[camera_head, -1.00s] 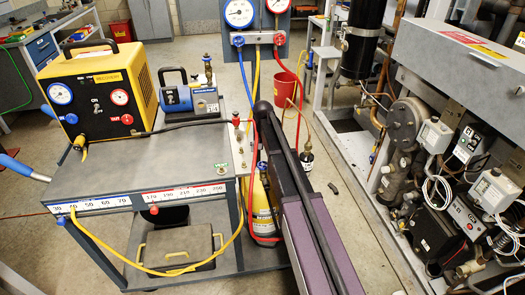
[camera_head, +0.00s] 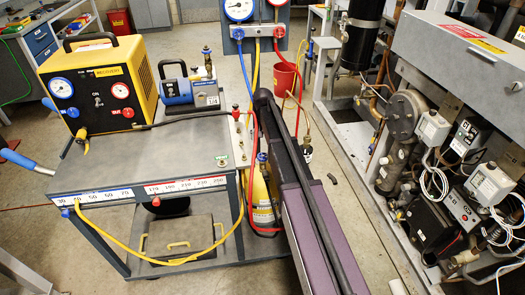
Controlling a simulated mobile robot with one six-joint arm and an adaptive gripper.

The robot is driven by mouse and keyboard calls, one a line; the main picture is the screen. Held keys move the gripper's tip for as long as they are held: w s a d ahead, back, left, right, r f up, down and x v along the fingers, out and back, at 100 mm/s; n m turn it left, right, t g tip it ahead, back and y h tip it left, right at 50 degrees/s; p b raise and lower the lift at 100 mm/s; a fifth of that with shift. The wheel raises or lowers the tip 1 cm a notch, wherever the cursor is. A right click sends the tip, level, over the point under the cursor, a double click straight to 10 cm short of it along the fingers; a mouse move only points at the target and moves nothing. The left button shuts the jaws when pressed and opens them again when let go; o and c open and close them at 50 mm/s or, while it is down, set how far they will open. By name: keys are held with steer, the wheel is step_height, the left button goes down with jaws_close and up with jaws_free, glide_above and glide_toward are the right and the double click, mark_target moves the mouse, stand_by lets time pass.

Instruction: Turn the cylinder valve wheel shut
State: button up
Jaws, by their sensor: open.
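A yellow cylinder (camera_head: 262,212) stands low behind the right side of the grey cart, partly hidden by my purple arm. A small blue part, perhaps its valve wheel (camera_head: 262,158), shows at its top, close beside my arm. It is too small to tell how far it is turned. My arm reaches from the bottom of the picture up past the right of the cylinder. My gripper does not show.
The grey cart (camera_head: 150,165) carries a yellow recovery machine (camera_head: 100,85) and a blue pump (camera_head: 190,95). Red, blue and yellow hoses hang from the gauge panel (camera_head: 255,38) near my arm. The compressor rack (camera_head: 440,150) fills the right.

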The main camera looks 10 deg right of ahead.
mark_target(263, 156)
steer(key=shift+f+b, duration=4.1)
steer(key=shift+f, duration=0.25)
steer(key=shift+r+n, duration=0.15)
steer(key=shift+n, duration=0.65)
steer(key=n, duration=1.9)
steer(key=shift+r, duration=0.1)
jaws_close()
